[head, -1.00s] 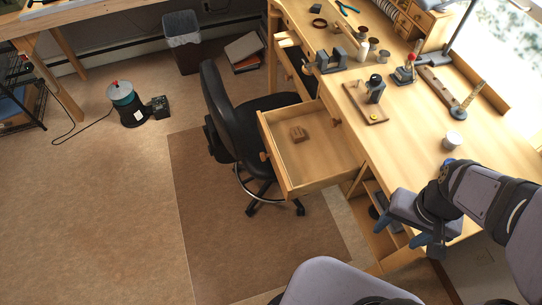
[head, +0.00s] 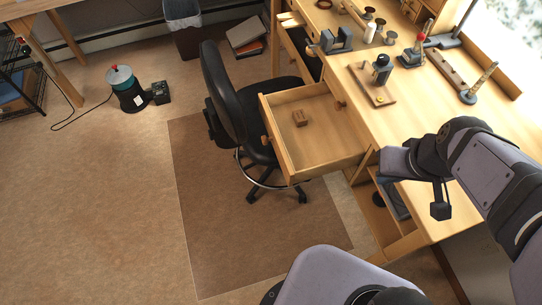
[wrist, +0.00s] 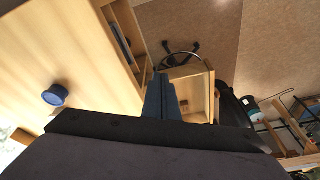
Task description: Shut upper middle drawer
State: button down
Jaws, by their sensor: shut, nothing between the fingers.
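The upper middle drawer (head: 335,115) is pulled well out of the wooden desk, its front facing the black chair. A small brown wooden block (head: 299,119) lies inside it. The open drawer (wrist: 197,88) also shows in the wrist view, just beyond the fingers and partly covered by them. My gripper (wrist: 162,92) is shut and empty, its blue fingers pointing toward the drawer. I cannot tell whether anything touches the drawer.
The black chair (head: 228,100) stands against the drawer's left side. Another drawer (head: 292,38) is open farther back. The desktop holds a wooden stand with a dark device (head: 381,70) and several tools. A round blue object (wrist: 55,95) sits on the desktop. Open shelves (head: 385,205) are below my wrist.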

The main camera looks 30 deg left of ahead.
jog(key=w+a+n+t+y+b, duration=0.3)
jog(key=a+n+b, duration=0.2)
jog(key=a, duration=0.5)
jog(key=w+a+n+t+y+b, duration=0.3)
jog(key=a+n+b, duration=0.25)
jog(key=a, duration=0.55)
jog(key=s+a+r+n+t+y+b, duration=0.3)
jog(key=s+a+n+t+b, duration=0.35)
jog(key=a+b, duration=0.5)
jog(key=s+d+f+n+b, duration=0.1)
jog(key=f+b, duration=0.1)
jog(key=f, duration=1.3)
jog(key=s+d+f+n+h+b, duration=0.1)
jog(key=s+f+n+b, duration=0.1)
jog(key=f, duration=1.2)
jog(key=shift+s+d+f, duration=0.15)
jog(key=shift+d+f, duration=0.15)
jog(key=shift+f, duration=0.05)
